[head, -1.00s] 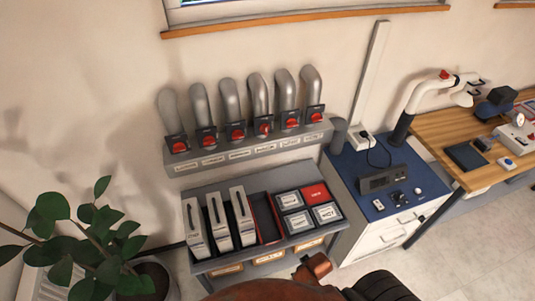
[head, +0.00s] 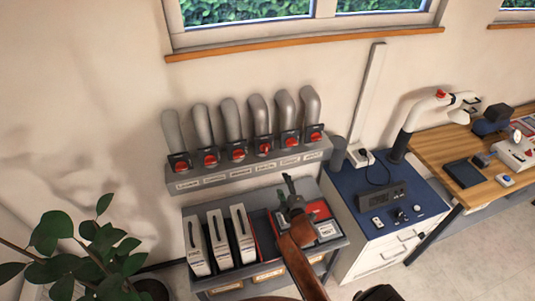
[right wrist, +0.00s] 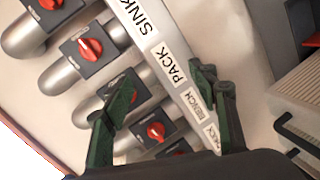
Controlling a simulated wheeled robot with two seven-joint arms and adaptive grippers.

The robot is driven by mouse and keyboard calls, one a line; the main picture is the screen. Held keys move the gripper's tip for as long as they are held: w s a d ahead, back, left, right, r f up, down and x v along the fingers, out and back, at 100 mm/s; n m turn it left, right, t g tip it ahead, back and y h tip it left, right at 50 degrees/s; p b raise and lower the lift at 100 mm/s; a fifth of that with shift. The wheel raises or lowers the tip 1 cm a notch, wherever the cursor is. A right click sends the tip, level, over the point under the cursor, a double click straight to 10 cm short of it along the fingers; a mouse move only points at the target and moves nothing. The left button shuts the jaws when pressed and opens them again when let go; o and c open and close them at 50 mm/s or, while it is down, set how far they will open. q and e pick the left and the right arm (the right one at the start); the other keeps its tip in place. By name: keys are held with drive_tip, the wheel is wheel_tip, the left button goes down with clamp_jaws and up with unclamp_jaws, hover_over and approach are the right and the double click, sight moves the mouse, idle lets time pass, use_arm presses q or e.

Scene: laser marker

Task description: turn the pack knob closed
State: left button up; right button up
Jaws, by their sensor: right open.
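Several red knobs on dark square plates sit in a row under grey ducts on a wall rail. In the right wrist view the knob beside the PACK label (right wrist: 172,63) is the pack knob (right wrist: 132,97), partly hidden behind one finger. In the head view it appears to be the fourth from the left (head: 264,148). My right gripper (head: 287,183) is open and empty, below the rail and over the cabinet. Its green-black fingers (right wrist: 163,90) show in the right wrist view, with the rail between them in the picture. I cannot see contact with any knob. My left gripper is not in view.
A grey cabinet (head: 222,284) below holds white upright boxes and trays. A blue-topped cabinet (head: 350,178) with a small device stands to the right, then a wooden bench (head: 440,150). A plant (head: 75,240) is at the left. The wall before the knobs is clear.

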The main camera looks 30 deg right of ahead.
sight(267, 151)
drive_tip(key=w+r+n+t, duration=0.1)
drive_tip(key=w+r, duration=0.1)
drive_tip(key=w, duration=0.2)
drive_tip(key=w+r+n+t, duration=0.1)
drive_tip(key=w+r+n, duration=0.1)
drive_tip(key=w, duration=0.3)
drive_tip(key=w+r+n+t+p, duration=0.1)
drive_tip(key=w+r, duration=0.2)
drive_tip(key=w, duration=0.1)
drive_tip(key=shift+w+d+r+y, duration=0.15)
drive_tip(key=shift+r+y, duration=0.05)
drive_tip(key=shift+y, duration=0.1)
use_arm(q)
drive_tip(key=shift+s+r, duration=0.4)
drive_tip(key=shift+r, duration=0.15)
use_arm(e)
drive_tip(key=shift+c, duration=0.7)
drive_tip(key=c, duration=1)
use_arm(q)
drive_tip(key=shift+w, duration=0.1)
